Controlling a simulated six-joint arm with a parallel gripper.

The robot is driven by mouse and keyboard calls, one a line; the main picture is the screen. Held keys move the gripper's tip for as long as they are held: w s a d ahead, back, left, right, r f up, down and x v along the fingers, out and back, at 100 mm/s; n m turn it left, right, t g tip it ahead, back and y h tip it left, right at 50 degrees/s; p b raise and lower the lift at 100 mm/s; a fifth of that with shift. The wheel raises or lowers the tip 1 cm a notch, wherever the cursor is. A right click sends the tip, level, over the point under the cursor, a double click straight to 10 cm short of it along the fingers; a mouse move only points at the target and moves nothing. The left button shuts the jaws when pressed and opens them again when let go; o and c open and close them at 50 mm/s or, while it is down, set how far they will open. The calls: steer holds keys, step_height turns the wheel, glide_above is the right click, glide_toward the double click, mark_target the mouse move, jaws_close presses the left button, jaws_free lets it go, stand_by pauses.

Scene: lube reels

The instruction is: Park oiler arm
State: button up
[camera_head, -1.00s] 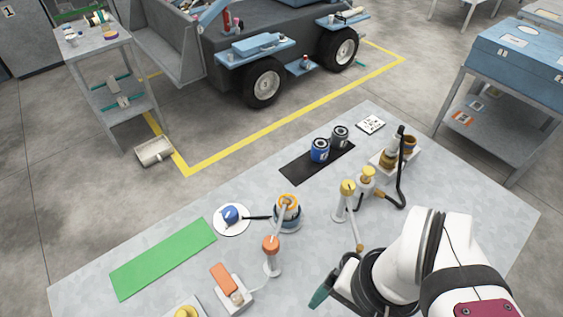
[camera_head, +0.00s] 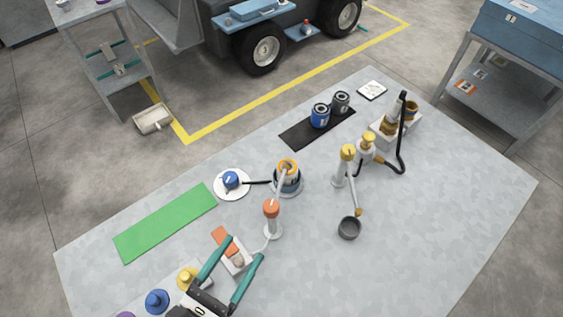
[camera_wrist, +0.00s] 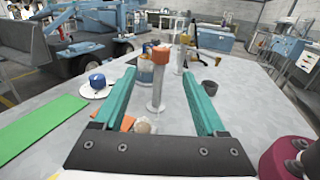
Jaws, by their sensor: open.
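An oiler post with an orange cap (camera_head: 272,209) stands upright on the bench. Its pale arm (camera_head: 281,188) reaches up and away over a blue can with an orange ring (camera_head: 289,182). A second post with a yellow cap (camera_head: 347,152) has its arm (camera_head: 354,194) pointing toward the front, its tip near a dark cup (camera_head: 349,228). In the wrist view the orange cap (camera_wrist: 161,54) shows between and beyond the teal fingers (camera_wrist: 158,75).
A green mat (camera_head: 165,222) lies left and a white disc with a blue item (camera_head: 231,181) lies behind. Blue and yellow knobs (camera_head: 157,300) stand at front left. A black mat (camera_head: 300,131) with cans lies behind. The right front bench (camera_head: 420,240) is clear.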

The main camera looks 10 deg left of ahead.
mark_target(275, 201)
steer(key=x, duration=1.5)
steer(key=shift+w+d, duration=0.1)
steer(key=shift+d, duration=0.15)
jaws_close()
stand_by(0.5)
